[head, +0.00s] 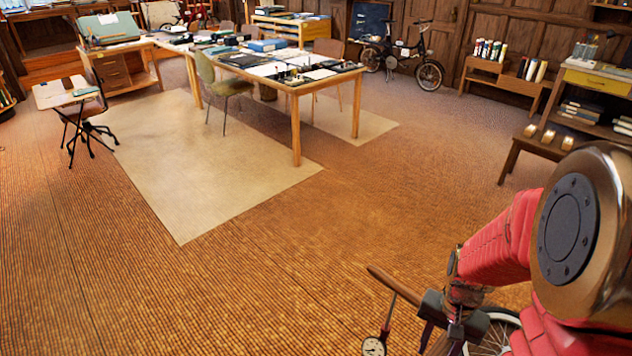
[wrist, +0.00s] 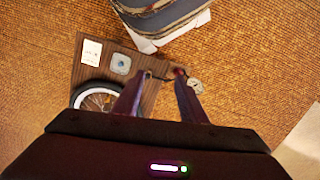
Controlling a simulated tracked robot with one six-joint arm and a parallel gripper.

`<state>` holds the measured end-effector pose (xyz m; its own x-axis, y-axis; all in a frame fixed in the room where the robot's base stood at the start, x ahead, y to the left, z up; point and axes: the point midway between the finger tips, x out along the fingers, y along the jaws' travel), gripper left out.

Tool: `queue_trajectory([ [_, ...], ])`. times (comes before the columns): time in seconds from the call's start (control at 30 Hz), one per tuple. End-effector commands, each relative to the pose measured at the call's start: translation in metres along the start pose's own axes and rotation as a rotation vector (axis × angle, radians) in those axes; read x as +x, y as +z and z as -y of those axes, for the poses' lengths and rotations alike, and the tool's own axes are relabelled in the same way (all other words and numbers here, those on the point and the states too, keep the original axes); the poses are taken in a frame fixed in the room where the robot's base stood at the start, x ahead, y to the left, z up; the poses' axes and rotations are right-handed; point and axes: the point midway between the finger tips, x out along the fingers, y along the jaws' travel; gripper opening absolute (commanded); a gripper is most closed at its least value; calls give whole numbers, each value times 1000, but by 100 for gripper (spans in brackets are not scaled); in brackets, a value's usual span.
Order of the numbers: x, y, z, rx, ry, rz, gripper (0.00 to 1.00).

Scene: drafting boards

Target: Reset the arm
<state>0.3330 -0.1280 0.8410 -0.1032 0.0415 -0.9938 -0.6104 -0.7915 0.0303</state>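My arm, red with a bronze joint cover, reaches down from the right edge of the head view. My gripper (head: 438,343) points down in the lower right of that view, its tips partly cut off or hidden. In the wrist view my gripper (wrist: 164,76) shows two dark fingers spread apart, with no held object visible between them. Beyond the fingertips lies a brown wooden board (wrist: 86,72). I cannot tell whether the fingers touch it.
A spoked wheel (wrist: 97,97) and a small round dial (wrist: 196,86) are close to my gripper. A long work table (head: 296,88) stands on a pale mat (head: 215,190). A low bench (head: 540,146) is at right. The ribbed floor at left front is clear.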

Motion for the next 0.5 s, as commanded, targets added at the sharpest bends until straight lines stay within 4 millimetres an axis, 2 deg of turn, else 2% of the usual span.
queue_trajectory([
  [0.1,-24,8,8,-80,-6,-34,38],
  [0.5,-92,41,28,-314,-21,-146,38],
])
